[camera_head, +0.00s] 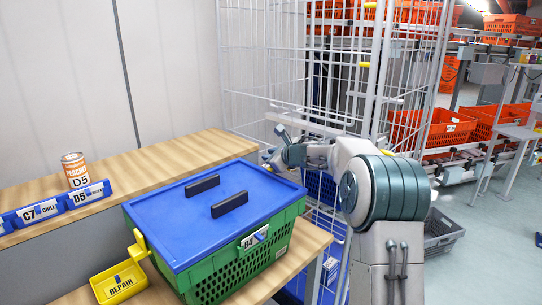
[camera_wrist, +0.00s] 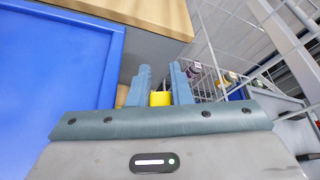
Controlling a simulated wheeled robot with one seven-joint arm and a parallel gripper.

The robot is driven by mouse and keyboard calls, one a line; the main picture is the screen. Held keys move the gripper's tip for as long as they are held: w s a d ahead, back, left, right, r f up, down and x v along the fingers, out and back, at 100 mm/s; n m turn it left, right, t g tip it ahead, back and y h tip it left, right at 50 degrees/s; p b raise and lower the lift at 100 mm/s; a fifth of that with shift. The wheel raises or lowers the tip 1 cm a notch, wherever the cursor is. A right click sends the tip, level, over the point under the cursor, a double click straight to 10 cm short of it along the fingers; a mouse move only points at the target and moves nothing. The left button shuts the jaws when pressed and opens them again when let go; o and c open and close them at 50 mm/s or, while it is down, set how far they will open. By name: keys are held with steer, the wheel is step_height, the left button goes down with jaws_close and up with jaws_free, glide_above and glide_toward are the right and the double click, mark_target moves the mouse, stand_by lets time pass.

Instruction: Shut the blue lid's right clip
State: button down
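The blue lid (camera_head: 215,210) lies on a green crate (camera_head: 240,272) on the wooden bench; the lid also fills the left of the wrist view (camera_wrist: 50,60). A yellow clip (camera_head: 139,243) sticks out at the lid's left side. The clip's joint with the lid is hidden.
A yellow REPAIR bin (camera_head: 119,284) stands left of the crate. A can (camera_head: 75,170) and blue label bins (camera_head: 40,211) are on the back bench. A white wire cage (camera_head: 290,70) rises close behind my gripper. A grey crate (camera_head: 440,232) is on the floor at right.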

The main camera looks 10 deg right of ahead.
steer(key=shift+p, duration=0.5)
step_height(320, 180, down, 8)
steer(key=m+g+y+p, duration=0.3)
steer(key=m+y, duration=0.6)
steer(key=m, duration=0.8)
steer(key=shift+s+a+f+p, duration=0.15)
steer(key=shift+s+a+p, duration=0.05)
steer(key=shift+p, duration=0.15)
stand_by(0.4)
steer(key=c, duration=1.3)
jaws_free()
